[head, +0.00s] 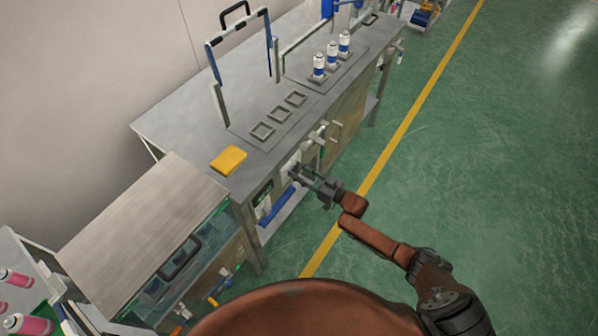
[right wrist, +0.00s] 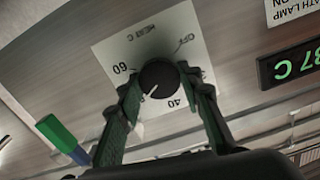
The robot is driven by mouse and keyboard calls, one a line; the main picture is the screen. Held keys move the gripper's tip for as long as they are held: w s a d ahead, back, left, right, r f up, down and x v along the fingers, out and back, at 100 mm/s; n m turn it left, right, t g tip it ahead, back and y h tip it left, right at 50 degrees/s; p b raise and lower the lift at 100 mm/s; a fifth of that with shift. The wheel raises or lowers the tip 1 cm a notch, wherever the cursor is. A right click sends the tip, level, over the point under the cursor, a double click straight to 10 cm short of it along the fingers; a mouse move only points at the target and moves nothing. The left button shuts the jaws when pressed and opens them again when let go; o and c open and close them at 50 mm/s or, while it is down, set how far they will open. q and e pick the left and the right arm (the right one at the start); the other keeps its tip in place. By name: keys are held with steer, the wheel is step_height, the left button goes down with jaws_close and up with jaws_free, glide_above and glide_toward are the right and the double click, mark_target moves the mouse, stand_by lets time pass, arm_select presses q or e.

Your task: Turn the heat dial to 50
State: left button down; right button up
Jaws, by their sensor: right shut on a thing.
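The heat dial is a round black knob (right wrist: 160,78) on a white plate (right wrist: 111,48) marked HEAT C, OFF, 40 and 60. Its white pointer line aims down and left, between the 60 and 40 marks; a finger covers part of the scale there. My right gripper (right wrist: 162,80) has one finger on each side of the knob and is shut on it. In the head view my right gripper (head: 300,174) is at the front panel of the grey bench (head: 190,115), hiding the knob. My left gripper is not in view.
A green-lit display (right wrist: 290,62), partly cut off, reads 7 C at its end. A blue bar (head: 275,205) is below the panel. Green floor (head: 480,140) is clear at right.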

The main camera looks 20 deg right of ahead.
steer(key=shift+d, duration=0.1)
steer(key=o, duration=1.2)
steer(key=shift+c, duration=0.2)
steer(key=shift+s, duration=0.1)
steer(key=v, duration=1.1)
steer(key=shift+s+d, duration=0.3)
